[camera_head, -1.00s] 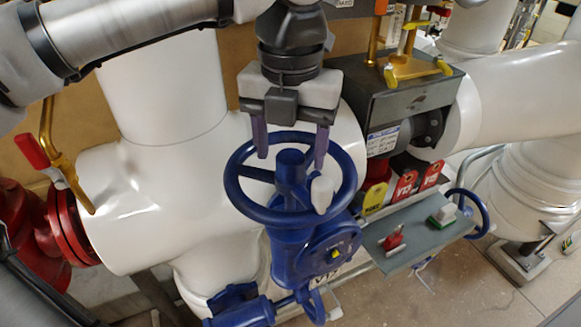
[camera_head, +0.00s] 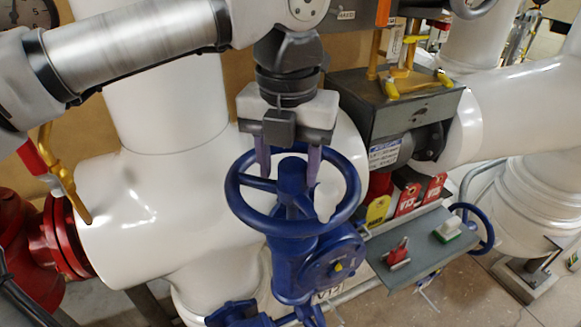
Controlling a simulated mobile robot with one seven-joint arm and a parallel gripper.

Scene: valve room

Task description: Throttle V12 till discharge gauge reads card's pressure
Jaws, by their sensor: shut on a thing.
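The blue handwheel (camera_head: 240,214) sits on a blue valve body (camera_head: 318,262) in the middle. A white knob (camera_head: 327,200) is on its right side. My gripper (camera_head: 288,168) comes down from above, with its purple fingers at the far side of the wheel, one on each side of the hub in the picture. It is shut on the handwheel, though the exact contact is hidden. No pressure card can be made out.
A grey box (camera_head: 400,108) with yellow-handled fittings stands right of my gripper. Red and yellow tags (camera_head: 406,199) hang below it. A grey shelf (camera_head: 420,245) holds a red item (camera_head: 397,254) and a green-and-white item (camera_head: 447,231). White pipes (camera_head: 165,215) and a red flange (camera_head: 66,237) crowd the left.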

